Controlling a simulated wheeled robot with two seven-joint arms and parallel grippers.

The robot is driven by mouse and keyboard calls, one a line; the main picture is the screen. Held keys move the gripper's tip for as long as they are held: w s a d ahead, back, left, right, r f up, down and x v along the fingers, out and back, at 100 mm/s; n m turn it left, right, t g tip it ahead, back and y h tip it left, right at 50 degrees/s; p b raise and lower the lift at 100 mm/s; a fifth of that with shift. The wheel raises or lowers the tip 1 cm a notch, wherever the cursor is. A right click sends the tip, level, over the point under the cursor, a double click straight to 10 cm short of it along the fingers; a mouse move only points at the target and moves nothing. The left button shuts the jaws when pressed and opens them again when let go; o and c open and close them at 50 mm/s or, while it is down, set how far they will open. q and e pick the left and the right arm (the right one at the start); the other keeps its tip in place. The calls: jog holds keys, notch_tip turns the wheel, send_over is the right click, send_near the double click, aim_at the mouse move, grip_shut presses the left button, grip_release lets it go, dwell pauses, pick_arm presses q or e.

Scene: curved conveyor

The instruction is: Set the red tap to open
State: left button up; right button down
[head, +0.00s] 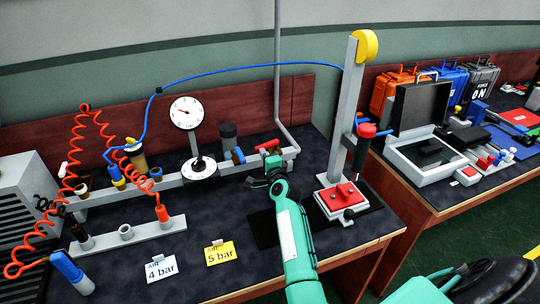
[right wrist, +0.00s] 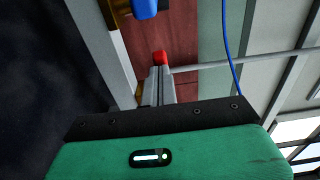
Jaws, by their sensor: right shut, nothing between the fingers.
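The red tap (head: 268,146) shows as a small red handle on the grey pipe rail, towards the rail's right end in the head view. A red piece (right wrist: 159,57), seemingly its handle, shows just past my fingertips in the right wrist view. My right gripper (head: 262,179) is just in front of the tap, and its fingers (right wrist: 160,75) are shut and empty. I cannot tell whether they touch the handle. The gripper and wrist partly hide the tap's lower part. My left gripper is not in view.
A blue tap (head: 238,156) sits left of the red one on the rail. A grey post on a red-topped base (head: 342,197) stands to the right. Cards (head: 221,253) lie in front.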

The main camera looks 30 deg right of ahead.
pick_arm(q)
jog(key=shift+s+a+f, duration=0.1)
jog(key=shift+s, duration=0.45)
pick_arm(e)
jog(key=shift+w+a, duration=0.25)
jog(key=shift+w, duration=0.3)
jog(key=shift+w+a, duration=0.25)
jog(key=shift+w, duration=0.25)
pick_arm(q)
jog(key=shift+p, duration=0.3)
pick_arm(e)
jog(key=shift+r, duration=0.15)
